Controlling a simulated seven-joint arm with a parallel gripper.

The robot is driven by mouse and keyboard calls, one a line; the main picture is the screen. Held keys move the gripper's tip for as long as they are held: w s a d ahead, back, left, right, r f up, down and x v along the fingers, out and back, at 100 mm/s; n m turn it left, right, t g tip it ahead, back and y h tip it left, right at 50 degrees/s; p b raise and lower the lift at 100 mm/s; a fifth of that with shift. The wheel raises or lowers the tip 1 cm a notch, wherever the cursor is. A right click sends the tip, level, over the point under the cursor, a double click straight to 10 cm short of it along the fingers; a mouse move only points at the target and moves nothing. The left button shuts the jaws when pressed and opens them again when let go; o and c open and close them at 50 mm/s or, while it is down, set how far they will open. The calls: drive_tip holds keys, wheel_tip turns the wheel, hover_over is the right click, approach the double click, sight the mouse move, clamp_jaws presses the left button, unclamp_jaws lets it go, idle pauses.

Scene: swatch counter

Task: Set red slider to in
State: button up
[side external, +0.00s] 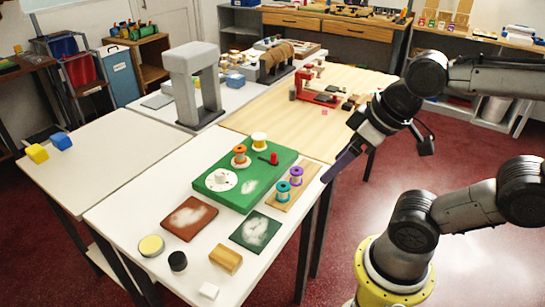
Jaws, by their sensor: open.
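A green board (223,197) lies on the white table. A small red slider knob (273,158) stands up near its back right edge, with a short dark part beside it. I cannot tell from this view which end of its travel the knob is at. My gripper (327,178) reaches in from the right and points down past the table's right edge. It is to the right of the board, apart from the red knob, and holds nothing that I can see. Its fingers look like one dark shape from this side. It is open.
The board also carries a white dial (221,180), an orange spool (240,157) and a yellow-topped spool (259,141). A wooden strip (275,205) with teal and purple spools lies between board and gripper. Brown (189,217) and green (255,231) swatches lie in front. A grey arch (194,75) stands behind.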

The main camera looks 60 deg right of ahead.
drive_tip(key=shift+c, duration=1.1)
drive_tip(key=shift+r, duration=0.25)
drive_tip(key=shift+c, duration=0.7)
drive_tip(key=w+d+r, duration=0.1)
drive_tip(key=w+r, duration=0.5)
drive_tip(key=w, duration=0.1)
drive_tip(key=m+g, duration=0.2)
drive_tip(key=g, duration=0.4)
hover_over(274, 154)
wheel_tip(274, 154, down, 11)
wheel_tip(274, 154, down, 12)
drive_tip(key=shift+f, duration=0.2)
